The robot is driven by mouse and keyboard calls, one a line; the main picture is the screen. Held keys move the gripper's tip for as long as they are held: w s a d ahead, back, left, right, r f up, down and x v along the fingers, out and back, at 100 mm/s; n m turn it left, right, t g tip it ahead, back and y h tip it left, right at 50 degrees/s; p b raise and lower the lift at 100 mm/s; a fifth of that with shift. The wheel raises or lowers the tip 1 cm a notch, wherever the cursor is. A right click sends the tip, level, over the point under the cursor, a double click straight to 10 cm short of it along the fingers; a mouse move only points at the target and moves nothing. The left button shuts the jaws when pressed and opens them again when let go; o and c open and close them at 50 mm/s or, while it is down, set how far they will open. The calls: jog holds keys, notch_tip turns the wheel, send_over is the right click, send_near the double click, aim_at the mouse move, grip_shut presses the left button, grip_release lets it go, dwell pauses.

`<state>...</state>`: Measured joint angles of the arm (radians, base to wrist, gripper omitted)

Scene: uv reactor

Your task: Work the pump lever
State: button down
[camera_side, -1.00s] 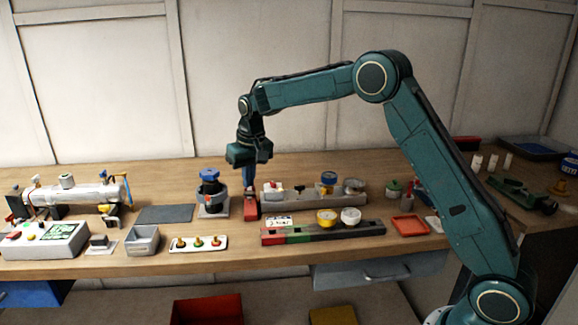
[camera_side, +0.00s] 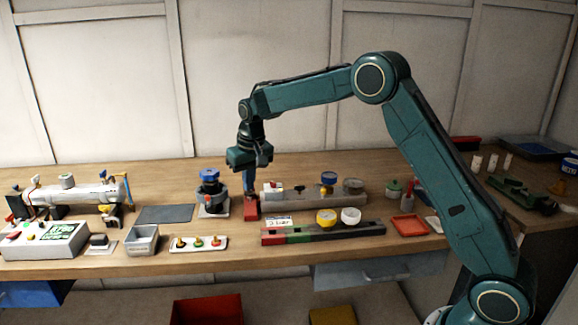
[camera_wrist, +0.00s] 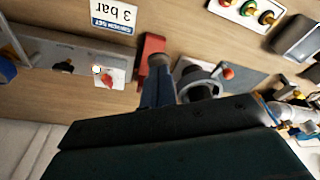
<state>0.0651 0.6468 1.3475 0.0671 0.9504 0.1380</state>
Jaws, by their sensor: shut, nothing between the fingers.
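My gripper (camera_side: 250,182) points down at the back middle of the bench, with its blue fingers shut and empty. In the wrist view the fingers (camera_wrist: 165,88) reach beside a low red block (camera_wrist: 150,46). The red block also shows in the side view (camera_side: 251,212), just under the gripper. Left of it stands a black cylinder with a blue cap (camera_side: 208,176) on a pale plate. In the wrist view a grey ring with a red ball (camera_wrist: 228,72) shows near the fingers. I cannot tell which part is the pump lever. The fingers hide part of the block and cylinder.
A grey rail with small fittings (camera_side: 305,198) runs right of the red block. In front are a "3 bar" sign (camera_side: 278,222) and a row of colored knobs (camera_side: 199,243). A dark mat (camera_side: 166,214) lies left, with a metal tube assembly (camera_side: 72,194) beyond.

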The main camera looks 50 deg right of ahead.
aim_at(250, 193)
jog(key=shift+f, duration=2)
jog(key=shift+r, duration=2.45)
jog(key=shift+f, duration=0.4)
